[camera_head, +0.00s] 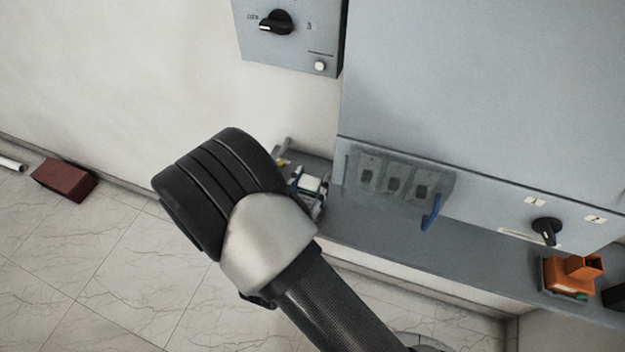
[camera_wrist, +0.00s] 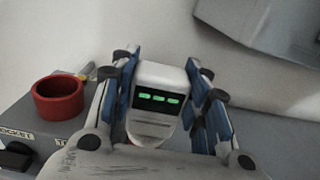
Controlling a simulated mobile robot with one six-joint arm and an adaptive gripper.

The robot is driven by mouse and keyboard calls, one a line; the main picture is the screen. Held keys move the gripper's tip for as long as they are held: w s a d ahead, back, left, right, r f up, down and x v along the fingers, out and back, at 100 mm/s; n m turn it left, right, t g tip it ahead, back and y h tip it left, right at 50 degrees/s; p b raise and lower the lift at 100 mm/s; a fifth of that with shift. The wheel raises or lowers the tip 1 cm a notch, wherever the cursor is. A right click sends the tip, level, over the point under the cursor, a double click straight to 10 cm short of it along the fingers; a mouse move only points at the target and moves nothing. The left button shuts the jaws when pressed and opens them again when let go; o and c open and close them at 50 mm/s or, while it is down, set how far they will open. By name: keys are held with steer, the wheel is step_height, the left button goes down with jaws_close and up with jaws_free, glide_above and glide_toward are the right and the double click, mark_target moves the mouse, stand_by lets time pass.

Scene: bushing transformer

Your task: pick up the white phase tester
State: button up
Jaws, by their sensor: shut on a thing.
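The white phase tester (camera_wrist: 158,92) stands between the two blue-padded fingers of my gripper (camera_wrist: 160,100) in the wrist view. It has a dark display with green marks on its face. My gripper is shut on it, with a finger against each side. The tester's lower part is hidden by the gripper body. In the head view the white tester (camera_head: 310,184) shows small beyond my arm, over the left end of the grey shelf. Whether it touches the shelf cannot be told.
A grey cabinet (camera_head: 480,90) with a blue hook-like part (camera_head: 431,212) rises behind. An orange device (camera_head: 570,275) sits at the shelf's right. A dark red block (camera_head: 64,180) lies on the floor.

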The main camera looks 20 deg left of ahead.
steer(key=s+a+p, duration=0.1)
steer(key=s+p, duration=0.1)
steer(key=s, duration=1.3)
steer(key=r+p, duration=0.1)
steer(key=r, duration=0.1)
steer(key=s+r+p, duration=0.1)
steer(key=r+p, duration=0.1)
steer(key=shift+s+a+r, duration=0.15)
steer(key=shift+a+r, duration=0.05)
steer(key=shift+r, duration=0.15)
